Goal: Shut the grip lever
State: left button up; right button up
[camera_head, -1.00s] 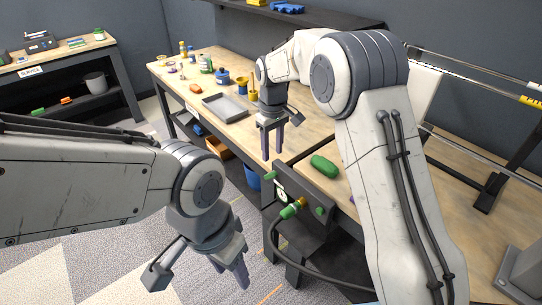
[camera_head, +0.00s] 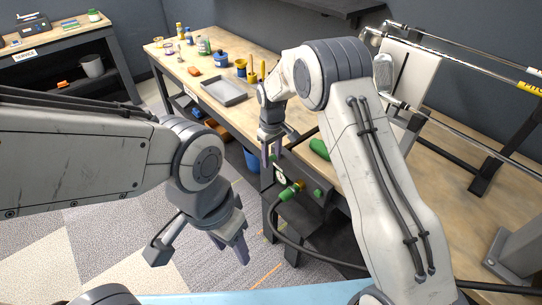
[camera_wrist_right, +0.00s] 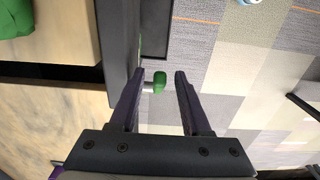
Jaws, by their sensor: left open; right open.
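A dark box with a round dial (camera_head: 279,172) is fixed at the bench's front edge. It carries a green knob (camera_head: 318,193) and a green hose fitting with a brass collar (camera_head: 288,191). My right gripper (camera_head: 271,159) is open at the box's left end, pointing down. In the right wrist view a green handle end (camera_wrist_right: 159,82) on a short pale stem shows between the open fingers, with gaps on both sides. I cannot tell for sure that it is the grip lever, or its depth. My left gripper (camera_head: 231,250) is open and empty over the floor.
A large green object (camera_head: 320,149) lies on the bench behind the box. Metal shafts (camera_head: 455,122) run across the right side by a dark stand. A grey tray (camera_head: 224,91) and small bottles occupy the far bench. A dark hose hangs in front.

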grip_shut()
jog(key=shift+a, duration=0.1)
jog(key=shift+s+f+b, duration=0.1)
jog(key=shift+f+b, duration=0.1)
jog(key=shift+b, duration=0.4)
jog(key=t+y+b, duration=0.1)
jog(key=t+b, duration=0.1)
jog(key=b, duration=0.5)
jog(key=s+f+t+y+b, duration=0.1)
jog(key=t+b, duration=0.1)
jog(key=b, duration=0.6)
jog(key=d+f+t+y+b, duration=0.1)
jog(key=y+b, duration=0.1)
jog(key=b, duration=0.6)
jog(key=shift+s+d+t, duration=0.1)
jog(key=shift+s+t, duration=0.1)
jog(key=shift+t, duration=0.2)
